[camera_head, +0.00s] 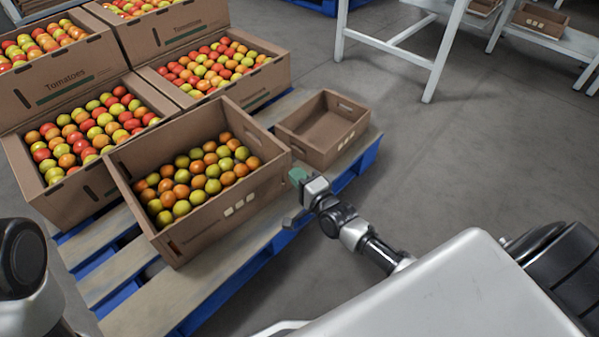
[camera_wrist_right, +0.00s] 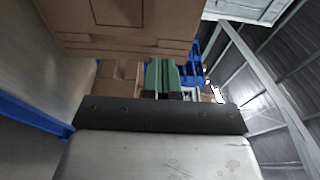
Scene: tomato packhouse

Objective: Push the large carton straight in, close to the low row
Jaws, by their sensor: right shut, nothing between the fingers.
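The large carton (camera_head: 217,215) is an open brown box on the pallet, its floor partly covered with orange and yellow-green tomatoes. Behind it stands the low row, with a tomato-filled carton at left (camera_head: 62,203) and another at right (camera_head: 262,84). The large carton's raised back wall hides most of the gap to the row. My right gripper (camera_head: 297,176), with green fingers, is at the large carton's right front corner; I cannot tell if it touches. In the wrist view its green fingers (camera_wrist_right: 162,78) are shut and empty, with brown carton faces beyond. My left gripper is out of view.
A small empty carton (camera_head: 336,148) stands on the pallet right of the large one. Bare pallet slats (camera_head: 150,306) show in front and at left. Taller stacked tomato cartons (camera_head: 70,62) are behind the low row. A white table (camera_head: 385,45) stands at the back; the floor at right is clear.

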